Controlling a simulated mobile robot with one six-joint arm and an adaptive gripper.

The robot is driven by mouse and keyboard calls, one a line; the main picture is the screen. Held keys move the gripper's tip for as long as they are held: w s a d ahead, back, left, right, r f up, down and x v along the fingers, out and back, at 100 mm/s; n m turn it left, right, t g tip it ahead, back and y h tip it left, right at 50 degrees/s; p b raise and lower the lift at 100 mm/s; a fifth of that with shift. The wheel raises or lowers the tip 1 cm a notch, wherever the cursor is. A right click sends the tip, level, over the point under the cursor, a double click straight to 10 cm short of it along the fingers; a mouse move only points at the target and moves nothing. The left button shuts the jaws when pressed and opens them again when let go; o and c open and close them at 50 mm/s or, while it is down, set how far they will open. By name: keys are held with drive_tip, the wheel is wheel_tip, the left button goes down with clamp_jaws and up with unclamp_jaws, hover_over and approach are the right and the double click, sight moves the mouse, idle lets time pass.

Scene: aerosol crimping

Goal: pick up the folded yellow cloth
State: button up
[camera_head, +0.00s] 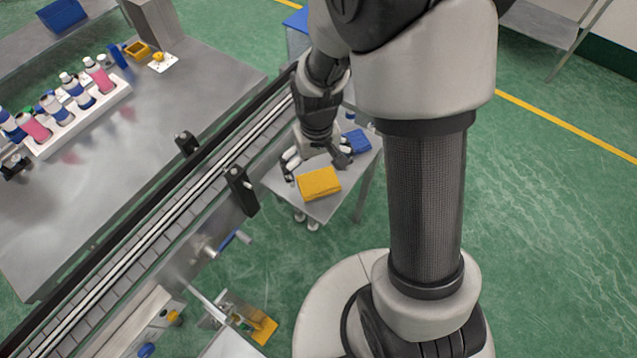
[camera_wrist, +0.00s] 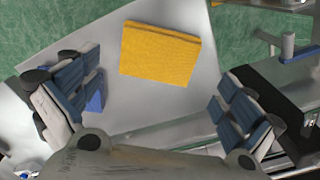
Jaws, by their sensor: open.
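The folded yellow cloth (camera_head: 319,183) lies flat on a small grey metal table (camera_head: 325,210). In the wrist view the cloth (camera_wrist: 160,54) sits above the middle of the picture, beyond and between the two open fingers. My gripper (camera_head: 318,164) is open and empty, just behind the cloth in the head view. In the wrist view my gripper (camera_wrist: 158,108) has its fingers wide apart, and neither touches the cloth. How high the fingers are above the table is hard to tell.
A conveyor (camera_head: 150,235) with dark rails runs close along the table's left side. A larger bench (camera_head: 130,150) beyond it carries a white rack (camera_head: 80,118) of several cans. Green floor is open at right.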

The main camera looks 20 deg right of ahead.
sight(319, 181)
drive_tip(key=f+b, duration=0.1)
drive_tip(key=f, duration=0.3)
drive_tip(key=shift+s+d+f+b, duration=0.1)
drive_tip(key=shift+d+f+b, duration=0.1)
drive_tip(key=shift+f+b, duration=0.15)
drive_tip(key=shift+r, duration=0.1)
drive_tip(key=shift+c, duration=0.4)
drive_tip(key=c, duration=0.8)
